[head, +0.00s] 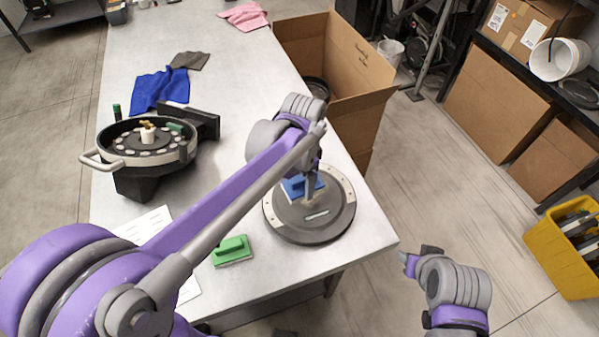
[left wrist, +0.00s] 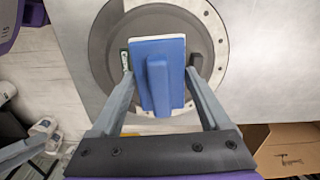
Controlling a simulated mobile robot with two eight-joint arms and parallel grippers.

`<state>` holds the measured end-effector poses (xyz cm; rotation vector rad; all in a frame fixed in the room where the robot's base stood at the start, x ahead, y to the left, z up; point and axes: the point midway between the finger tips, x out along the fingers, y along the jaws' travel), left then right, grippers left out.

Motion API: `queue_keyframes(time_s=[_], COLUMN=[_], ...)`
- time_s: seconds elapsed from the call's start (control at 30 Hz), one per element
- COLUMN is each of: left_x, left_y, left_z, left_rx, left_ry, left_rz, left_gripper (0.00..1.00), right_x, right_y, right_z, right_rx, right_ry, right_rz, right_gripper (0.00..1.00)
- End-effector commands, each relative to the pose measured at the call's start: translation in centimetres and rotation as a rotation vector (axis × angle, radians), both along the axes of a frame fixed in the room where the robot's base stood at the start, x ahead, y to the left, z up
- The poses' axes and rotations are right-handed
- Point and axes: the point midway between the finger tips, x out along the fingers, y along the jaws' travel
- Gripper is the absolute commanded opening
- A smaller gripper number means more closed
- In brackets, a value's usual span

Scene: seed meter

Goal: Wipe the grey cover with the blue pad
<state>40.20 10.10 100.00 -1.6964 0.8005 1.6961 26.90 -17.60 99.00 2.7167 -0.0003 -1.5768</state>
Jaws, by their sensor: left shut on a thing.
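The grey cover (head: 318,229) is a round dark disc with a paler holed rim, lying flat near the table's right front edge. It also fills the upper middle of the left wrist view (left wrist: 112,32). The blue pad (head: 293,188) has a raised grip bar and a white edge. It shows between my left fingers in the left wrist view (left wrist: 158,85). My left gripper (head: 309,182) is shut on the blue pad, over the cover's far part. I cannot tell whether the pad touches the cover. My right gripper (head: 408,262) is beyond the table's right edge; its jaw state is unclear.
A green pad (head: 232,250) lies left of the cover, near white paper (head: 145,226). A round seed meter housing (head: 112,153) stands at left. Blue cloth (head: 158,91) lies behind it. An open cardboard box (head: 345,65) adjoins the table; a yellow bin (head: 560,262) is at right.

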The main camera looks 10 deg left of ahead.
Motion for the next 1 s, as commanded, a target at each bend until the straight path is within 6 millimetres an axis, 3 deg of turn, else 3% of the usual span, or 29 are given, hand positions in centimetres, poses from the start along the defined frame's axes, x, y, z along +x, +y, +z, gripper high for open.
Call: queue_keyframes(time_s=[0.3,0.87,1.0], left_x=[1.0,0.9,1.0], left_y=[-0.4,-0.4,-1.3], left_z=[2.7,2.7,2.6], left_rx=[0.0,0.0,0.0], left_ry=[-0.001,0.0,0.001], left_rz=[0.003,0.003,-0.02], left_gripper=[0.27,0.27,0.27], right_x=[1.0,1.0,0.9], right_y=[0.0,0.0,0.0], right_z=[1.8,1.7,1.5], right_rx=[0.0,0.0,0.0], right_ry=[-0.02,-0.019,-0.017], right_rz=[0.0,0.0,0.0], right_gripper=[0.5,0.5,0.5])
